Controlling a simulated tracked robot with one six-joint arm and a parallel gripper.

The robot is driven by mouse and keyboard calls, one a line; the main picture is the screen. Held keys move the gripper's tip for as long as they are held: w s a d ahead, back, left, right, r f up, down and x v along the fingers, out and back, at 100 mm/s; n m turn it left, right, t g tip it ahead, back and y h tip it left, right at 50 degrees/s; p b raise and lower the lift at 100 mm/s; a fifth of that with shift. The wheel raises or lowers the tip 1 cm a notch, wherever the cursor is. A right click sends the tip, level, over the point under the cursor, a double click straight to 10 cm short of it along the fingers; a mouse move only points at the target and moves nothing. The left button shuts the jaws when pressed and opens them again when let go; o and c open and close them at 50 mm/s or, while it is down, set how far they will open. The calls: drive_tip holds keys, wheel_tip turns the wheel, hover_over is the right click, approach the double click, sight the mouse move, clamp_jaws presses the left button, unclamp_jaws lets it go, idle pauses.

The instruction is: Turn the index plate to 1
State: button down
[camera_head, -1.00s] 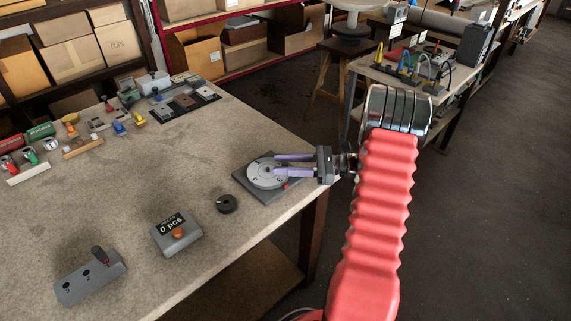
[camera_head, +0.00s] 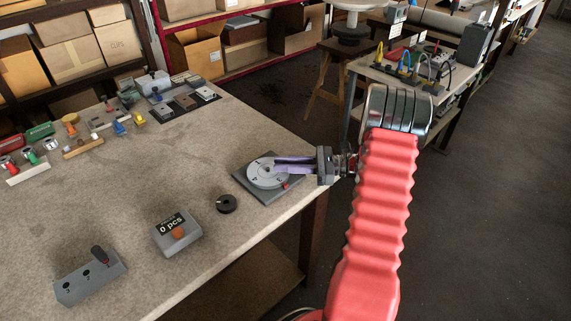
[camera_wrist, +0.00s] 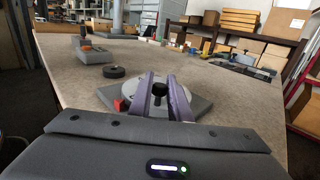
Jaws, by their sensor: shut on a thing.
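The index plate is a light grey disc (camera_head: 258,178) on a dark grey square base (camera_head: 287,192) near the table's right edge. Letters or marks show on its face but are too small to read. A red marker (camera_head: 285,185) sits at the disc's edge, and it also shows in the wrist view (camera_wrist: 121,105). My gripper (camera_head: 280,164) reaches in from the right with its purple fingers over the disc. In the wrist view the fingers (camera_wrist: 161,98) are closed about a black knob (camera_wrist: 159,90) standing on the disc.
A black ring (camera_head: 227,204) lies left of the plate. A grey counter box (camera_head: 177,235) reading "0 pcs" and a grey lever box (camera_head: 91,279) stand nearer the front. Several small parts lie at the table's back left. The table's middle is clear.

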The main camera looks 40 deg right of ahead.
sight(277, 181)
drive_tip(key=shift+s+t, duration=0.1)
drive_tip(key=shift+t, duration=0.2)
drive_tip(key=shift+s+a+m+t+h, duration=0.2)
drive_tip(key=shift+a+m+t+h, duration=0.05)
drive_tip(key=shift+m+t+h, duration=0.5)
drive_tip(key=shift+s+a+m+t+h, duration=0.25)
drive_tip(key=shift+m+t+h, duration=0.35)
drive_tip(key=shift+h, duration=0.25)
drive_tip(key=m+h, duration=0.1)
drive_tip(key=a+m+t+h, duration=0.1)
drive_tip(key=m+t+h, duration=0.1)
drive_tip(key=h, duration=0.1)
drive_tip(key=shift+s+a, duration=0.2)
drive_tip(key=shift+s, duration=0.15)
drive_tip(key=shift+s+a+m+t+h, duration=0.1)
drive_tip(key=shift+a+m+t+h, duration=0.25)
drive_tip(key=shift+m+h, duration=0.65)
drive_tip(key=shift+a+m+t+h, duration=0.25)
drive_tip(key=shift+m+h, duration=0.3)
drive_tip(key=shift+h, duration=0.8)
drive_tip(key=shift+s+a+m+t+h, duration=0.1)
drive_tip(key=shift+a+m+t+h, duration=0.25)
drive_tip(key=shift+m+h, duration=0.65)
drive_tip(key=shift+h, duration=0.45)
drive_tip(key=shift+w, duration=0.1)
drive_tip(key=c, duration=1.7)
unclamp_jaws()
drive_tip(key=shift+o, duration=0.2)
drive_tip(key=shift+r, duration=0.1)
